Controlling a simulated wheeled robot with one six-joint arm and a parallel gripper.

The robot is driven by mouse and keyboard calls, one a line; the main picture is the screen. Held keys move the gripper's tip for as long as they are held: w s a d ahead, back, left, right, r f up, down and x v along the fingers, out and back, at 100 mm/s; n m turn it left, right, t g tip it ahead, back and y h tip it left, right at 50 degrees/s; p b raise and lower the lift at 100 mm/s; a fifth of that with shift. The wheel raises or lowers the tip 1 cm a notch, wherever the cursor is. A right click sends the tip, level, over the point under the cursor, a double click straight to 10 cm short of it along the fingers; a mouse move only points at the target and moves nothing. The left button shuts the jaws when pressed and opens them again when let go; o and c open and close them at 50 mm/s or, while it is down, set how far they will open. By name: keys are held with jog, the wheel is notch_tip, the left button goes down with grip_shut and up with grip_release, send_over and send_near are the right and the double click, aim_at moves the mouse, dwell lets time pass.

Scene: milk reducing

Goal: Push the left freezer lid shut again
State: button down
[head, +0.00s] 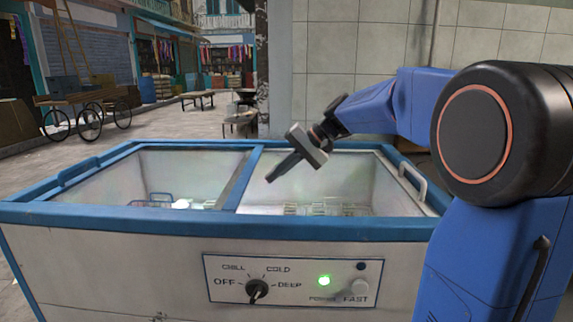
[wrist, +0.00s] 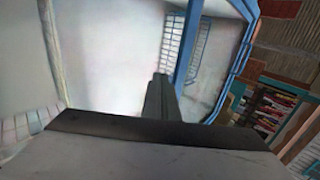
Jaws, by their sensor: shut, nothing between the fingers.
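The chest freezer (head: 120,235) stands in front of me with a blue rim and two compartments split by a blue middle bar (head: 243,182). A left handle (head: 78,172) sits at the left rim and marks the left lid's side. I cannot tell how far the clear lid covers the left compartment. My gripper (head: 270,178) is shut and empty, pointing down-left over the right compartment, right of the middle bar. In the wrist view the shut fingers (wrist: 160,82) show near a blue bar (wrist: 187,50); contact cannot be told.
A light handle (head: 412,180) sits at the freezer's right rim. The front panel has a dial (head: 257,290) and a green light (head: 324,281). Wire baskets and goods lie low inside. A tiled wall (head: 350,60) stands behind on the right; an open street (head: 170,125) lies behind left.

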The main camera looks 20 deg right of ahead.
aim_at(241, 181)
jog(key=a, duration=0.1)
jog(key=w+a, duration=0.1)
jog(key=a, duration=0.1)
jog(key=shift+w+a+f, duration=0.1)
jog(key=shift+w+f, duration=0.05)
jog(key=shift+f, duration=0.2)
jog(key=shift+w+a, duration=0.25)
jog(key=shift+a, duration=0.35)
jog(key=shift+a, duration=0.1)
jog(key=shift+w+a, duration=0.35)
jog(key=shift+a, duration=0.4)
jog(key=shift+w+a, duration=0.3)
jog(key=shift+a, duration=0.45)
